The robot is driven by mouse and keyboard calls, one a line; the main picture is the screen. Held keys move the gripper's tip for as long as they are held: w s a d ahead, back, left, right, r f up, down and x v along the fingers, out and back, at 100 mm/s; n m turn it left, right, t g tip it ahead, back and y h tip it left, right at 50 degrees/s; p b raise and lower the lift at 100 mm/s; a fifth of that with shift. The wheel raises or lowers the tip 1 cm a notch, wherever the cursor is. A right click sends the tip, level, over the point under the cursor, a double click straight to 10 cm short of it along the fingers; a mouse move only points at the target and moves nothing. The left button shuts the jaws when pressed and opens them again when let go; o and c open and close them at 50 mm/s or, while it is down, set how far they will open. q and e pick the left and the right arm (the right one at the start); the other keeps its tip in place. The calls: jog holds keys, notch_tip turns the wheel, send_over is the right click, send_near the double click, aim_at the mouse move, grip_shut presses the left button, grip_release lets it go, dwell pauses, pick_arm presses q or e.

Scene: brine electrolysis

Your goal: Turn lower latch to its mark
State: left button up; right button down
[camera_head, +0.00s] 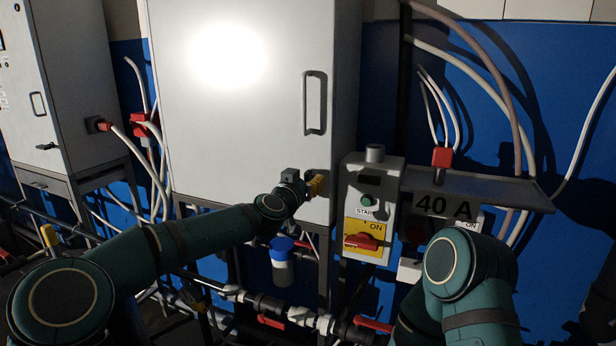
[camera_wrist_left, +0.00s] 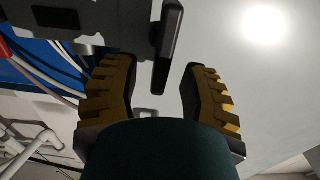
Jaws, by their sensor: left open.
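The lower latch (camera_wrist_left: 168,45) is a dark handle on the pale cabinet door in the left wrist view. Its free end points down the picture, into the gap between my fingers. My left gripper (camera_wrist_left: 160,76) is open, with one yellow-and-black finger on each side of that end; no contact shows. In the head view my left gripper (camera_head: 316,186) is at the lower right edge of the cabinet door (camera_head: 235,120), below the long door handle (camera_head: 314,103). There it hides the latch and I cannot make out its mark. My right arm shows at lower right, its gripper out of view.
A control box (camera_head: 369,210) with a green START button and a red switch on yellow stands right of my left gripper. A shelf labelled 40 A (camera_head: 490,190) is further right. Pipes with red valve handles (camera_head: 271,321) and a blue-capped container (camera_head: 282,262) are below.

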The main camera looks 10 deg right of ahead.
pick_arm(q)
jog(key=shift+w+d, duration=0.45)
jog(key=shift+w, duration=0.15)
grip_shut()
